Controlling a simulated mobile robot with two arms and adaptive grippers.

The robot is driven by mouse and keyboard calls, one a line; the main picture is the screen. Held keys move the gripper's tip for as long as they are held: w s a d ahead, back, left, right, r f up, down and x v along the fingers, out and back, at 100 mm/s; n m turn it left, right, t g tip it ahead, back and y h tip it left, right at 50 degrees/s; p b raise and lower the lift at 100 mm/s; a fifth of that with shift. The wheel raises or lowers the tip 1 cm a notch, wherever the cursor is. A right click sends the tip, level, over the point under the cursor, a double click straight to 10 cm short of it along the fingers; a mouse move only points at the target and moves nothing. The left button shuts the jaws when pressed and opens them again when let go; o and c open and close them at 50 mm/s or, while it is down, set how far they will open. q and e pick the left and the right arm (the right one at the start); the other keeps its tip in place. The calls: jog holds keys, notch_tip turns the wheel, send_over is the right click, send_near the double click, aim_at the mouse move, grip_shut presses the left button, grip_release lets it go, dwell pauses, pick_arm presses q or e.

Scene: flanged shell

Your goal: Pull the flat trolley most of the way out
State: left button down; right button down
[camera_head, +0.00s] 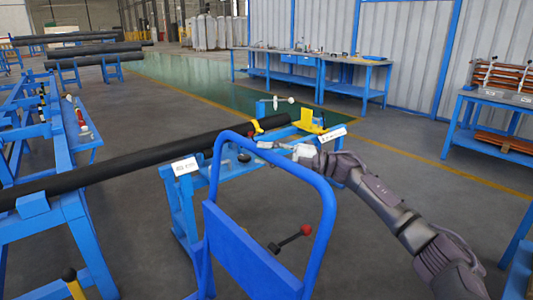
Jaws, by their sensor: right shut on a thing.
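The flat trolley shows as a blue tubular push handle (327,215) with a blue panel (245,258) across its lower part, at the bottom middle of the head view. Its deck is out of view or hidden. My right arm comes in from the right, and my right gripper (280,150) is at the top bar of the handle, shut on it. The exact contact of the fingers is small and hard to make out. My left gripper is not in view.
A long black pipe (120,165) lies across blue stands behind the trolley. A lever with a red knob (306,230) stands beside the handle. A blue workbench (315,85) is at the back, a blue rack (490,120) at right. Grey floor (420,180) is clear between.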

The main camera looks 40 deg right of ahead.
jog(key=c, duration=0.9)
grip_release()
jog(key=shift+s, duration=0.1)
jog(key=v, duration=1.2)
